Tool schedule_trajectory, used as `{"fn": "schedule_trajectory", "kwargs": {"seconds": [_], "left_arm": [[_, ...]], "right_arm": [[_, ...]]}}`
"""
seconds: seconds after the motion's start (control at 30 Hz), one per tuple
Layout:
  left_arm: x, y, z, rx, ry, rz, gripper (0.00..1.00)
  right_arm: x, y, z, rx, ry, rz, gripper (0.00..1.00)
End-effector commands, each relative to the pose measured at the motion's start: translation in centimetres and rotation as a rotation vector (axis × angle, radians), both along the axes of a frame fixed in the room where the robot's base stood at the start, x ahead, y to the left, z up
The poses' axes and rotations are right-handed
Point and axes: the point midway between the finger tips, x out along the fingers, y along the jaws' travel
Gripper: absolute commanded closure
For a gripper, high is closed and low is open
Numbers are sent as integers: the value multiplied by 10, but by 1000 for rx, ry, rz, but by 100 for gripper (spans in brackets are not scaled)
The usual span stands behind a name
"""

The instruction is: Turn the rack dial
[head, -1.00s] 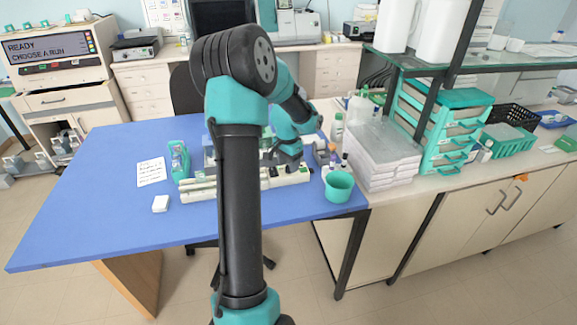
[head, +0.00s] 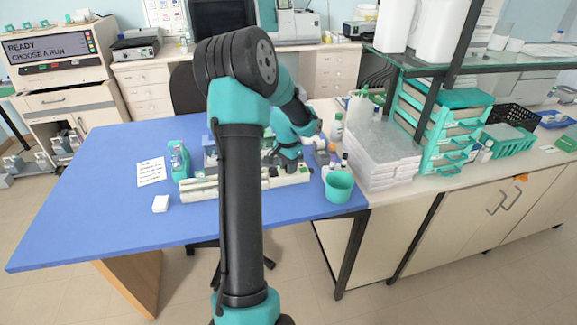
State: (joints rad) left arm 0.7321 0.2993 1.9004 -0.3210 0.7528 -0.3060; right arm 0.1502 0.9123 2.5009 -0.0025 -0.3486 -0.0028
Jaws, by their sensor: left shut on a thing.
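The long white staining rack (head: 205,187) lies across the blue table, partly hidden behind my own arm. My left gripper (head: 284,164) is at the rack's right part, low over it, seen from behind. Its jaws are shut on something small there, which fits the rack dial. The dial itself is hidden by the gripper, so its angle cannot be told. My right gripper is not in view.
A teal cup (head: 339,187) stands right of the rack, near the table edge. Small bottles (head: 337,127) stand behind it. A teal holder (head: 179,161), a white note (head: 151,172) and a white block (head: 161,203) are on the left. The front left table is clear.

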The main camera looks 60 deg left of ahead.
Motion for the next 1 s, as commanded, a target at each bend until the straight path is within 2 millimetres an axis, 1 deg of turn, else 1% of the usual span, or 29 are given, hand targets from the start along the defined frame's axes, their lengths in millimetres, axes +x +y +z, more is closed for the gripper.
{"fn": "schedule_trajectory", "kwargs": {"seconds": [0.27, 0.47, 0.67, 1.0], "left_arm": [[0, 0, 0, 0, 0, 21, 95], [0, 0, 0, 0, 1, 91, 95], [-1, 0, 0, -1, 2, 219, 95], [-1, -1, 0, -1, 2, 526, 95]], "right_arm": [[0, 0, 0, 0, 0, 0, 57], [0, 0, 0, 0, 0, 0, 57], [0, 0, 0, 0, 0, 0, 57], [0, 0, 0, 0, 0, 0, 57]]}}
